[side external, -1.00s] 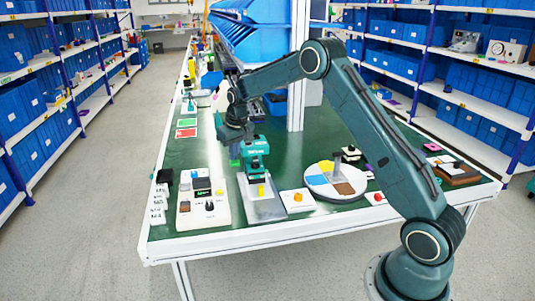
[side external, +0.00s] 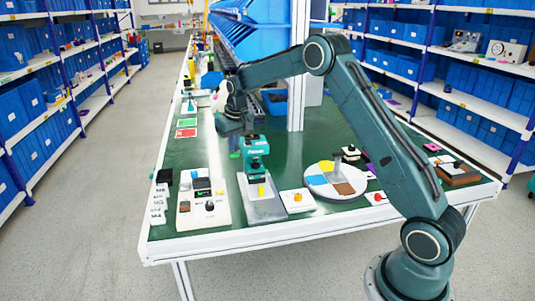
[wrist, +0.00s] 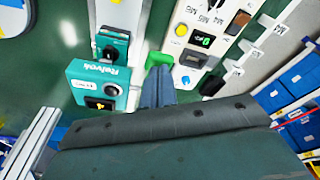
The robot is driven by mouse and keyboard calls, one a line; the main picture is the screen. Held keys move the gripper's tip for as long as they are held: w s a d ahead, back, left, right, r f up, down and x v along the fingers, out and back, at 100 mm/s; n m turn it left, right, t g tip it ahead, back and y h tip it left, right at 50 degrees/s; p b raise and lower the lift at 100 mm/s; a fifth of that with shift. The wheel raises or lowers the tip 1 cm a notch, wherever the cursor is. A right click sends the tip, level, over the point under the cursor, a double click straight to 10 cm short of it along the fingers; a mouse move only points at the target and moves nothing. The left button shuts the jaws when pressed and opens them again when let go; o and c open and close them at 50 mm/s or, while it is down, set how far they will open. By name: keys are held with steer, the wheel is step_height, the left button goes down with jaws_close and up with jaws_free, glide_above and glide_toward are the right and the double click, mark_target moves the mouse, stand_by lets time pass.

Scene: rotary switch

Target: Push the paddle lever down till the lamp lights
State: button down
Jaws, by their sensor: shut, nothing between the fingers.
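My gripper (wrist: 159,85) is shut and empty, with its fingers pointing up in the wrist view. It also shows in the side view (side external: 234,145), above the green table behind the white control panel. The white panel (side external: 184,218) carries a black knob (side external: 210,206) and a dark block. I cannot tell which part is the paddle lever or the lamp.
A teal device (side external: 255,146) on a grey plate stands right of the panel; it lies left of my fingers in the wrist view (wrist: 97,72). A white box with an orange knob (side external: 297,198) and a coloured disc (side external: 345,194) stand further right. Labelled tags lie left.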

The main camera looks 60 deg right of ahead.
steer(key=shift+r, duration=2.55)
steer(key=shift+s+a+r, duration=0.15)
steer(key=shift+r, duration=0.1)
steer(key=s+a+r+n+t, duration=0.1)
steer(key=s+a+r, duration=0.55)
steer(key=s, duration=0.25)
steer(key=s+a+r+n+t, duration=0.1)
steer(key=s+a+r, duration=0.5)
steer(key=s, duration=0.4)
steer(key=s+a+f, duration=0.1)
steer(key=s+a, duration=0.1)
steer(key=s, duration=0.8)
steer(key=s+a+f+n+t, duration=0.1)
steer(key=s+a+f, duration=0.1)
steer(key=s, duration=0.8)
steer(key=shift+a+f+y, duration=0.15)
steer(key=shift+a+y, duration=0.15)
steer(key=shift+a, duration=0.05)
